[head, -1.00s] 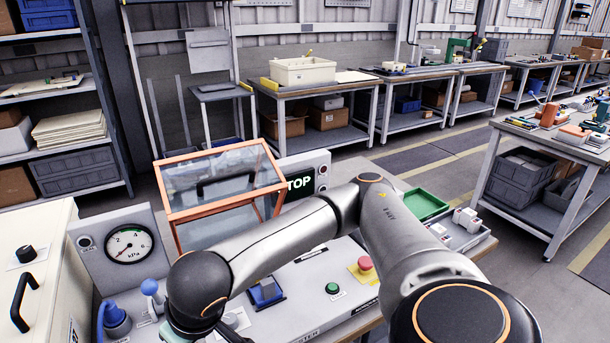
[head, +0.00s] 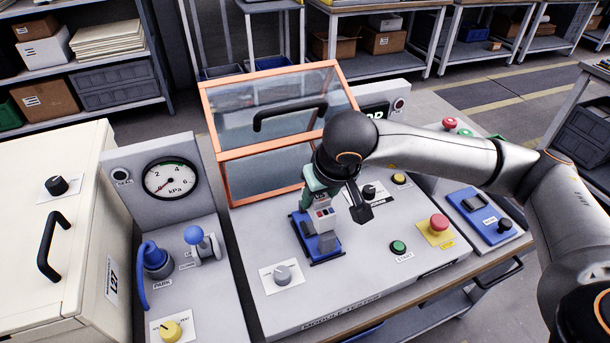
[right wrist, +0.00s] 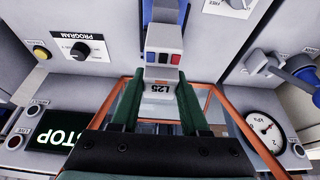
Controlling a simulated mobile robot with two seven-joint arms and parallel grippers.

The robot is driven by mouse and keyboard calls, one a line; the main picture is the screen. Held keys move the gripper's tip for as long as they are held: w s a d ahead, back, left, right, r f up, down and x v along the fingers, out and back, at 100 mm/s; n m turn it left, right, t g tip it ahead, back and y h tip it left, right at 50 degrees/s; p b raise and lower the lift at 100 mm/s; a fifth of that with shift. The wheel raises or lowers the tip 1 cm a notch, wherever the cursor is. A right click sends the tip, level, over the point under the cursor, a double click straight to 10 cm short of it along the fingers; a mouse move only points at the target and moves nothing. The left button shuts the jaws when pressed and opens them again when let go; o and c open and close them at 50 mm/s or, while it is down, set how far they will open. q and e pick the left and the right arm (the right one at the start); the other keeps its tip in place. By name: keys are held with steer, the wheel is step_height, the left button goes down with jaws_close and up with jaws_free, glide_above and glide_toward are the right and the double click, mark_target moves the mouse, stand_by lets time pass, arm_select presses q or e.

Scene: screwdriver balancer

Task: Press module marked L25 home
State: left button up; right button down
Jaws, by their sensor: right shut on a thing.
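The module (head: 324,216) is a small upright pale-grey block with red and blue patches. It stands at the blue nest (head: 302,230) on the module tester's sloped top. My right gripper (head: 318,196) points down over the nest and is shut on the module's upper part. In the right wrist view the green fingers (right wrist: 163,90) lie either side of the module (right wrist: 162,58), whose upside-down label seems to read L25. I cannot tell how deep the module sits in the nest. My left gripper is not in view.
An orange-framed clear cover (head: 209,112) stands raised behind the nest. Knobs and buttons surround it: a grey knob (head: 283,275), a green start button (head: 398,247) and a red stop button (head: 439,223). A gauge panel (head: 170,178) stands left.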

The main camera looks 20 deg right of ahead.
steer(key=shift+w+f, duration=0.1)
steer(key=shift+w, duration=0.5)
steer(key=shift+w+f, duration=0.1)
steer(key=shift+w, duration=0.05)
steer(key=shift+s+f+b, duration=0.2)
steer(key=shift+f+b, duration=0.1)
steer(key=shift+f, duration=0.1)
steer(key=shift+s+f, duration=0.1)
steer(key=shift+f, duration=0.2)
steer(key=shift+f+b, duration=0.6)
steer(key=shift+f, duration=0.45)
arm_select(q)
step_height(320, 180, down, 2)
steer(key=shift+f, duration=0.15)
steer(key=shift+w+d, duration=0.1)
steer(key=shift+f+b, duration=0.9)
steer(key=shift+b, duration=0.1)
arm_select(e)
steer(key=shift+f, duration=0.8)
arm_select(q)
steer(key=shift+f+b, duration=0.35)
